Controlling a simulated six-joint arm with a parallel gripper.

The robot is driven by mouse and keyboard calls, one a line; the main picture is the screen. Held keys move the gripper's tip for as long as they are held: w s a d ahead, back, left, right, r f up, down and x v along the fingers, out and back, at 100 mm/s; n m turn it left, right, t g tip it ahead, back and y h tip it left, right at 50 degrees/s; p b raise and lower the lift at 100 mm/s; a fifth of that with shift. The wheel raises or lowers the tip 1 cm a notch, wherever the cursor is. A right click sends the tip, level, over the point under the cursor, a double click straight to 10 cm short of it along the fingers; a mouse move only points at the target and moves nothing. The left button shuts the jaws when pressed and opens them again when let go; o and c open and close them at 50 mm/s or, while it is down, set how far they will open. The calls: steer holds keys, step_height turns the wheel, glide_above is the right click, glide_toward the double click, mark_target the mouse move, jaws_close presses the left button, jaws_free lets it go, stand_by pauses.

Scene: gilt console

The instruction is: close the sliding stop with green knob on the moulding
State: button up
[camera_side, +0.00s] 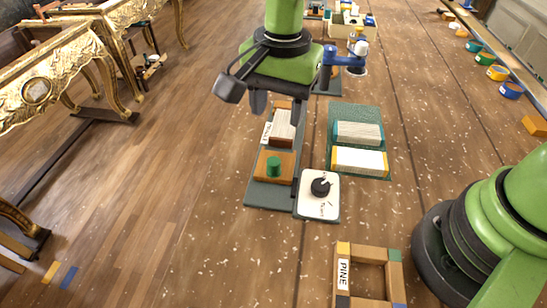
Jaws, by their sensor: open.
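The sliding stop is a brown wooden block (264,179) with a green cylindrical knob (274,167) on top. It sits on the near part of a long dark grey base (267,197). A pale ribbed piece (283,125), which looks like the moulding, lies on the same base just beyond the stop, with brown wood around it. I cannot tell whether the stop touches it. My gripper (244,97) is open and empty above and to the left of the far part of the base. It is apart from the knob and hides part of the base's far end.
A white plate with a black knob (320,187) stands right beside the stop. A green mat (357,112) holds two pale blocks. A blue clamp-like tool (345,59) stands behind. A wooden frame labelled PINE (343,275) lies in front.

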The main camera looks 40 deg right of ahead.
mark_target(274, 161)
steer(key=shift+a+f, duration=0.2)
steer(key=shift+f, duration=0.4)
steer(key=shift+a+f, duration=0.2)
steer(key=shift+f, duration=0.35)
step_height(274, 161, down, 10)
steer(key=shift+r, duration=0.1)
steer(key=shift+c, duration=0.2)
